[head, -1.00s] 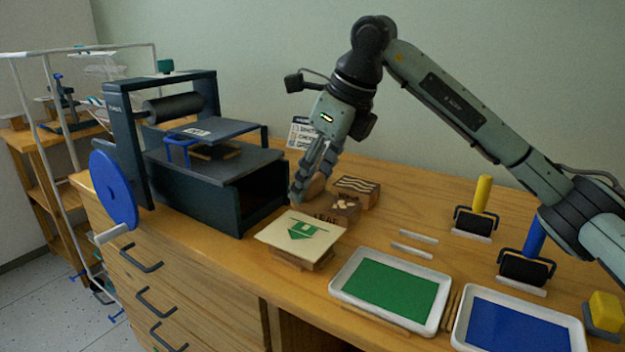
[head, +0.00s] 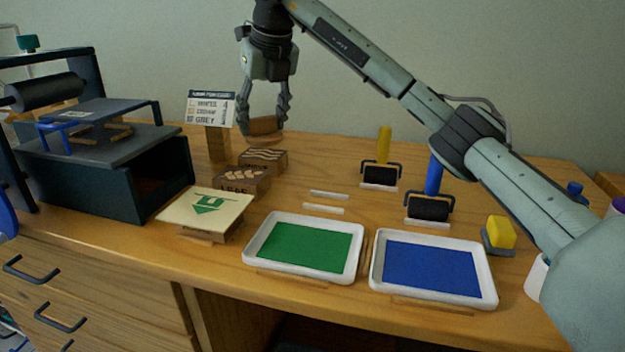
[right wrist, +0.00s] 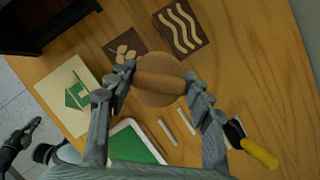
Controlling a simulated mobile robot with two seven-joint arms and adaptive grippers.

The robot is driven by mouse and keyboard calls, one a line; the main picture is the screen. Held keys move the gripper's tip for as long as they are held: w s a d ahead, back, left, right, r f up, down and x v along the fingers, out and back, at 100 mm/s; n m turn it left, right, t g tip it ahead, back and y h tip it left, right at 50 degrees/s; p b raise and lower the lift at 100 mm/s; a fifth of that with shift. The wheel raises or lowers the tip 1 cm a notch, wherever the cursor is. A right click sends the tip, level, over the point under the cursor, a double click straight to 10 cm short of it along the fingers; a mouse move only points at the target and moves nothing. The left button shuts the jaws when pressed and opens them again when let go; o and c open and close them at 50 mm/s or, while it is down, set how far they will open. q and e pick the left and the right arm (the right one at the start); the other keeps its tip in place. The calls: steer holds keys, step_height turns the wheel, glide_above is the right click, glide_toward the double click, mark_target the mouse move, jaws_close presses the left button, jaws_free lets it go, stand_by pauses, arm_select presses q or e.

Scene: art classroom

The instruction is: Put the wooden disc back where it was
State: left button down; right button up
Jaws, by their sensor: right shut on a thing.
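The round wooden disc (head: 263,127) is between the fingers of my right gripper (head: 264,118), which is shut on it. It is held above the back of the wooden table, just behind the wave-patterned block. In the right wrist view the disc (right wrist: 160,92) shows as a light brown round with a raised bar across it, and a finger of my right gripper (right wrist: 160,85) lies on each side. Part of what seems to be my left gripper (right wrist: 22,136) shows at the lower left of that view; its jaws are unclear.
A wave-carved block (head: 264,160) and a leaf-carved block (head: 240,181) stand below the disc. A card sign (head: 210,108) stands left of it, near the press (head: 95,175). Green (head: 250,262) and blue (head: 483,298) ink trays lie in front.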

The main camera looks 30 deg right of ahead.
steer(key=d+f, duration=0.2)
steer(key=d, duration=0.2)
steer(key=d+f, duration=0.2)
steer(key=d, duration=0.2)
steer(key=w+d+f, duration=0.1)
steer(key=d+f, duration=0.1)
steer(key=d, duration=0.1)
steer(key=shift+d+f, duration=0.4)
steer(key=shift+s+f, duration=0.1)
steer(key=shift+f, duration=1.9)
steer(key=shift+f, duration=0.1)
steer(key=o, duration=0.6)
steer(key=shift+f, duration=0.1)
steer(key=shift+c, duration=0.2)
steer(key=o, duration=0.5)
steer(key=shift+s+r, duration=0.1)
steer(key=shift+r, duration=0.45)
steer(key=v, duration=1.1)
steer(key=shift+r, duration=0.15)
